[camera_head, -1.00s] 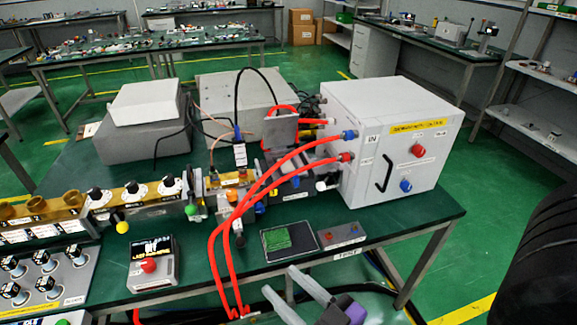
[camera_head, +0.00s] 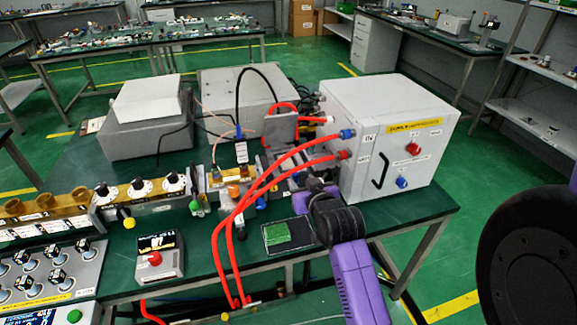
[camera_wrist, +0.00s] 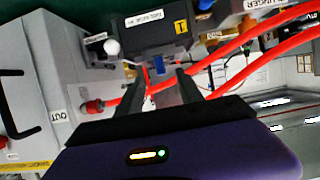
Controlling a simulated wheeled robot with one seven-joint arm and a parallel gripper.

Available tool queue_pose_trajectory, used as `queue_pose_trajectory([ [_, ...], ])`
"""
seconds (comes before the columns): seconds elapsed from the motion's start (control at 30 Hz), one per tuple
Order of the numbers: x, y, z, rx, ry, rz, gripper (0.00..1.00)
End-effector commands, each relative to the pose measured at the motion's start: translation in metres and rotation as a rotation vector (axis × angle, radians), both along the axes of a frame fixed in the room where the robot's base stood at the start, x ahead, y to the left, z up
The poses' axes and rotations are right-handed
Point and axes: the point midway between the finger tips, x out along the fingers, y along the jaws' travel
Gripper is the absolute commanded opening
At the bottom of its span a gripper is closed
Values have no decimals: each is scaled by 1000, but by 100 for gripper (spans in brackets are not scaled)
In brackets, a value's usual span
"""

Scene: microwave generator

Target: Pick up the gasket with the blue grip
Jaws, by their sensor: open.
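The blue grip of the gasket (camera_wrist: 158,68) shows in the wrist view as a small blue tab at the lower edge of a dark block. The gasket's body cannot be made out. My gripper (camera_wrist: 161,73) is open, its two dark fingers pointing at the block, with the tab between the fingertips in the picture. I cannot tell whether the fingers touch it. In the head view my purple gripper hand (camera_head: 316,190) is beside the grey box's left side, and its fingertips and the gasket's grip are hidden or too small to make out.
The grey box (camera_head: 398,130) stands close to the right of my gripper. Red hoses (camera_head: 232,215) arch over the bench parts and pass near my fingers. A green pad (camera_head: 276,235) on a dark plate lies in front. A white ball knob (camera_wrist: 112,47) sits near the block.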

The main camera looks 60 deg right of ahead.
Motion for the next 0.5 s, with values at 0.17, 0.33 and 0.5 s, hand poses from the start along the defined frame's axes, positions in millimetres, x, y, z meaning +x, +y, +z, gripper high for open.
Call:
queue_pose_trajectory([
  [0.17, 9, -9, -7, 7, 9, 2, 44],
  [0.33, 18, -20, -12, 6, 10, 2, 44],
  [0.5, 31, -36, -19, 6, 10, 1, 44],
])
